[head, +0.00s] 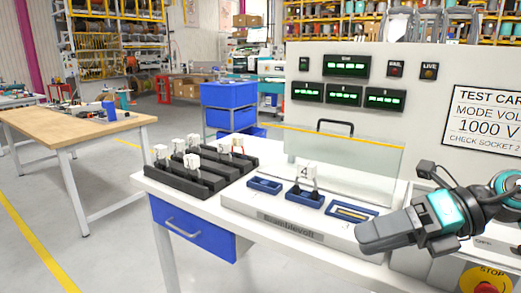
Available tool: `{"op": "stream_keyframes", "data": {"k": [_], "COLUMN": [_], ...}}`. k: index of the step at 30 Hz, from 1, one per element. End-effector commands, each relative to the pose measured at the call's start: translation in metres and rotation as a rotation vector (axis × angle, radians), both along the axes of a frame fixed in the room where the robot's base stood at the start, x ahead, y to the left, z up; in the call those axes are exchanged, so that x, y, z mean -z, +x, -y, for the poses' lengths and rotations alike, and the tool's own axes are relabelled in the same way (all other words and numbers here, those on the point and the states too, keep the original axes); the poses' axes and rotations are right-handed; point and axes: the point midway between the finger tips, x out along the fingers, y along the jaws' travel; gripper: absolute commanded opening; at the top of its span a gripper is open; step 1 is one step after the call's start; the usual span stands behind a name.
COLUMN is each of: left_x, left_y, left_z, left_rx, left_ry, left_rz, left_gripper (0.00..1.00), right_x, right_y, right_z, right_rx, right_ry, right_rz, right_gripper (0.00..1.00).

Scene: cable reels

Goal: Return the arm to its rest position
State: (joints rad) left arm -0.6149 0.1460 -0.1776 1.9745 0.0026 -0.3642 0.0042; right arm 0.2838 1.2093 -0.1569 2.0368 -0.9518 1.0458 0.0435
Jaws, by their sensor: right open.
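My right gripper (368,236) comes in from the right on its grey and teal arm. It is open, with nothing visible between its dark fingers. It hangs near the front right of the white test unit (277,218), beside the rightmost blue socket (351,211). A white block marked 4 (305,172) stands upright in the middle blue socket (304,196), apart from the gripper. The left blue socket (264,185) looks empty. My left gripper is not in view.
Black racks (205,178) with several white numbered blocks stand left on the white bench. A clear screen (345,160) and a panel with green displays (420,130) rise behind the sockets. A red stop button (486,286) is at lower right. A wooden table (75,128) is farther left.

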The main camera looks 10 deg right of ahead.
Motion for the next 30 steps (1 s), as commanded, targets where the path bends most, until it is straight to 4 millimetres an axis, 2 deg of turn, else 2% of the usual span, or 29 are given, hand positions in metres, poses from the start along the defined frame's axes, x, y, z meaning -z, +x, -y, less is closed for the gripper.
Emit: {"op": "stream_keyframes", "data": {"k": [1,3,5,8,11,13,16,18,21,25,27,30], "left_x": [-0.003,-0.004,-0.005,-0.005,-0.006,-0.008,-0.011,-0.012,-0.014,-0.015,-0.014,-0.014], "left_y": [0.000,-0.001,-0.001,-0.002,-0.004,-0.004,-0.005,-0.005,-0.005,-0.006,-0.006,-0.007], "left_z": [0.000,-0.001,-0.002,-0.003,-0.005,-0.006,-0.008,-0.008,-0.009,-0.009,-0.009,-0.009], "left_rx": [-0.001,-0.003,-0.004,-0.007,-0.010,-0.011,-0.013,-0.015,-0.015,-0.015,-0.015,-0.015], "left_ry": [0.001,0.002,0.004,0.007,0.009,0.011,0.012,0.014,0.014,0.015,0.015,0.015], "left_rz": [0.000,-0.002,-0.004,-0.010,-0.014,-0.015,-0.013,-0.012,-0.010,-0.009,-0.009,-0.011], "left_gripper": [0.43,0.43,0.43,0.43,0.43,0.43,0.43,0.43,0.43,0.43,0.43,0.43], "right_x": [0.005,0.009,0.017,0.041,0.084,0.126,0.196,0.239,0.286,0.321,0.330,0.335], "right_y": [0.004,0.013,0.022,0.037,0.045,0.042,0.021,-0.002,-0.036,-0.070,-0.081,-0.086], "right_z": [-0.016,-0.030,-0.035,-0.033,-0.023,-0.016,-0.011,-0.013,-0.022,-0.034,-0.039,-0.041], "right_rx": [0.036,0.121,0.215,0.412,0.652,0.842,1.129,1.306,1.507,1.667,1.714,1.738], "right_ry": [0.163,0.387,0.570,0.846,1.083,1.220,1.370,1.431,1.474,1.486,1.485,1.485], "right_rz": [-0.062,-0.153,-0.243,-0.416,-0.620,-0.779,-1.025,-1.181,-1.364,-1.521,-1.567,-1.593], "right_gripper": [0.68,0.68,0.68,0.68,0.68,0.68,0.68,0.68,0.68,0.68,0.68,0.68]}}
